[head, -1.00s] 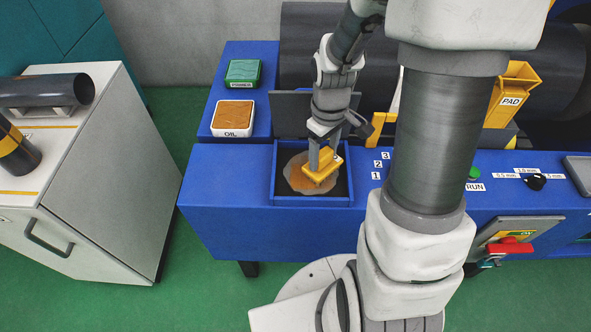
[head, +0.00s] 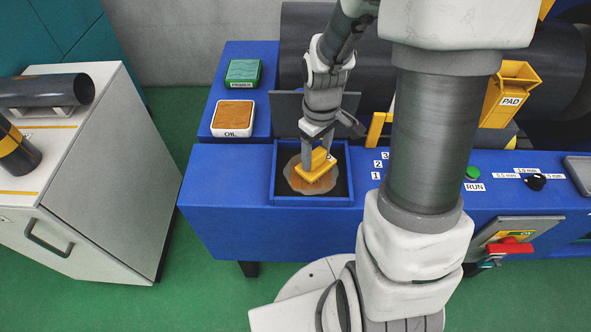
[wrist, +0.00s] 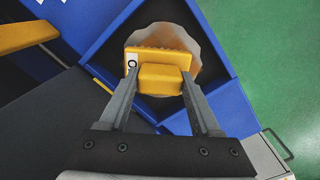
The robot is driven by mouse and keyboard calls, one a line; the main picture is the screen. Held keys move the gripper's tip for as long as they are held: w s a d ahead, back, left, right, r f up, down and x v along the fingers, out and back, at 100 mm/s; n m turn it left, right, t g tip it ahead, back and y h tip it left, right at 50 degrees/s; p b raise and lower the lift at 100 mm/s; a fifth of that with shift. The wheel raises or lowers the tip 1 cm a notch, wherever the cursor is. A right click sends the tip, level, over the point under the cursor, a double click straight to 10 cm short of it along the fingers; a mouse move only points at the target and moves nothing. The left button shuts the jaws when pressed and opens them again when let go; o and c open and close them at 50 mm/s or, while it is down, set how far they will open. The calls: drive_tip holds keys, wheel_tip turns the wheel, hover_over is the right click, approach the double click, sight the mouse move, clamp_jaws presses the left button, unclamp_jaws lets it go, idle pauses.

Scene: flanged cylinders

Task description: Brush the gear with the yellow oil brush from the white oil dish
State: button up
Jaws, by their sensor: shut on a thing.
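The yellow oil brush (head: 315,168) is held in my gripper (head: 320,150), which is shut on its block-shaped handle. In the wrist view the brush (wrist: 158,62) sits between the two fingers of my gripper (wrist: 160,85). It is over the gear (head: 312,187), a round toothed disc, tan in the middle and pale at the rim, lying in a blue square recess. The gear also shows around the brush in the wrist view (wrist: 196,48). I cannot tell whether the bristles touch it. The white oil dish (head: 233,115), labelled OIL, holds brown oil at the back left.
A dark upright lid stands behind the recess. A yellow PAD holder (head: 508,92) is at the right. A white cabinet (head: 110,180) stands left, apart from the blue bench (head: 225,220).

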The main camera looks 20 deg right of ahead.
drive_tip(key=shift+w+a+r, duration=0.1)
drive_tip(key=shift+w+a, duration=0.1)
drive_tip(key=shift+a, duration=0.4)
drive_tip(key=shift+r, duration=0.1)
drive_tip(key=shift+r+p, duration=2.95)
drive_tip(key=shift+r, duration=0.5)
drive_tip(key=shift+w+d, duration=0.1)
